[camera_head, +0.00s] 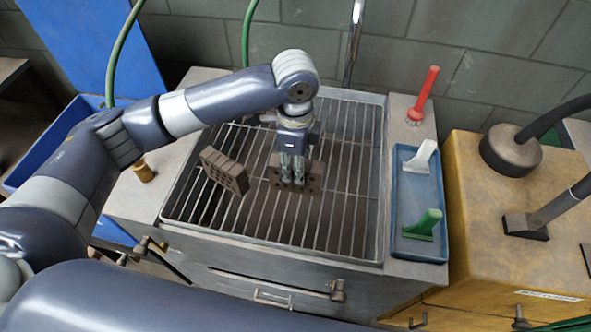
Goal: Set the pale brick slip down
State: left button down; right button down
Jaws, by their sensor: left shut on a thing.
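My left gripper (292,181) points down over the middle of the metal grate (345,215). It is shut on a dark brown brick piece (314,180) with small holes in its face. The piece stands upright at the grate; I cannot tell whether it touches the bars. A second brown hollow brick (226,170) stands tilted on the left part of the grate, apart from the held one. Neither brick looks pale. My right gripper is not in view.
A blue tray (419,190) right of the grate holds a white-handled tool (420,157) and a green-handled one (424,224). A red-handled brush (423,95) stands behind it. A small tan object (143,171) stands at left. The grate's right part is clear.

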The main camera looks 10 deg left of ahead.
pick_arm(q)
jog(key=shift+f, duration=0.1)
notch_tip(320, 180, down, 3)
jog(key=shift+f+p, duration=0.1)
jog(key=shift+p, duration=0.45)
jog(key=shift+f, duration=0.15)
jog(key=c, duration=1.2)
grip_release()
